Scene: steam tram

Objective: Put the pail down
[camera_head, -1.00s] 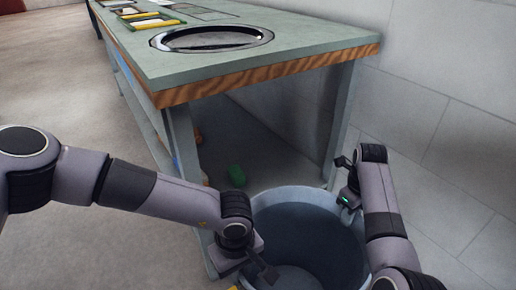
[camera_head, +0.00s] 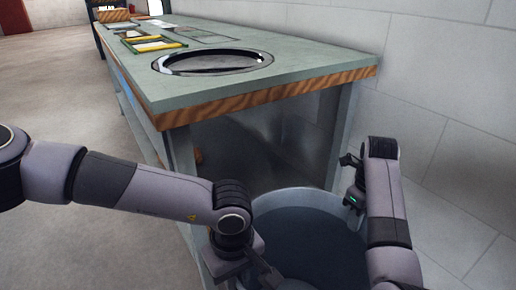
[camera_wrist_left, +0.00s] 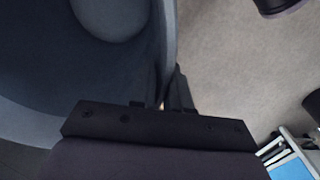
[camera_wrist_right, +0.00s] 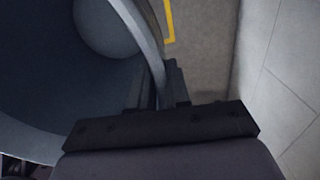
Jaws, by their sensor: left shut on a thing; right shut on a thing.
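The pail (camera_head: 318,238) is a large blue-grey open tub at the lower middle of the head view, between my two arms. Its inside looks empty. My left gripper (camera_head: 268,276) is shut on the pail's near-left rim. The left wrist view shows the fingers (camera_wrist_left: 162,100) on either side of the pail wall (camera_wrist_left: 158,45). My right gripper (camera_head: 352,180) is shut on the rim at the far right. The right wrist view shows its fingers (camera_wrist_right: 158,88) astride the wall (camera_wrist_right: 140,35). The pail's underside is hidden, so I cannot tell its height above the floor.
A grey-green bench (camera_head: 290,65) with a wood edge and a round ringed opening (camera_head: 212,62) stands just beyond the pail. A pale block wall (camera_head: 440,110) is close on the right. A yellow line (camera_wrist_right: 170,22) marks the floor. Open floor (camera_head: 60,100) lies left.

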